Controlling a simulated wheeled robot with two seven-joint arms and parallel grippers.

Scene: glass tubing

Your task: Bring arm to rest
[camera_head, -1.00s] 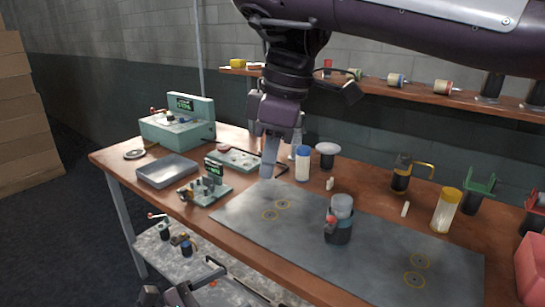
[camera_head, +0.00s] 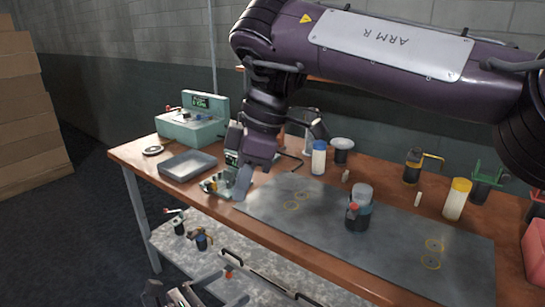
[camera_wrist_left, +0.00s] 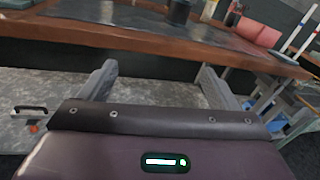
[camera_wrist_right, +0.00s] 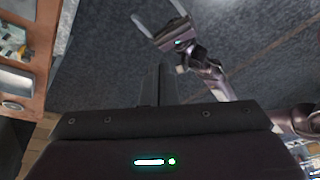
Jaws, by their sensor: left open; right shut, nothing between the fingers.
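My right arm comes in from the right across the top of the head view. Its gripper (camera_head: 241,188) is shut and empty and points down near the front left part of the workbench (camera_head: 285,240). It overlaps the small green fixture (camera_head: 212,184) in the picture; I cannot tell whether they touch. In the right wrist view its fingers (camera_wrist_right: 158,82) are together. My left gripper (camera_head: 178,297) is low at the bottom edge of the head view, in front of the bench. In the left wrist view its fingers (camera_wrist_left: 158,85) are wide apart with nothing between them.
A grey mat (camera_head: 400,262) on the bench bears a dark holder with a clear cup (camera_head: 359,208). A grey tray (camera_head: 187,166), a green machine (camera_head: 193,124), a blue-capped bottle (camera_head: 318,158) and a yellow-capped bottle (camera_head: 457,200) stand around it. A lower shelf (camera_head: 215,255) lies beneath. Floor at left is clear.

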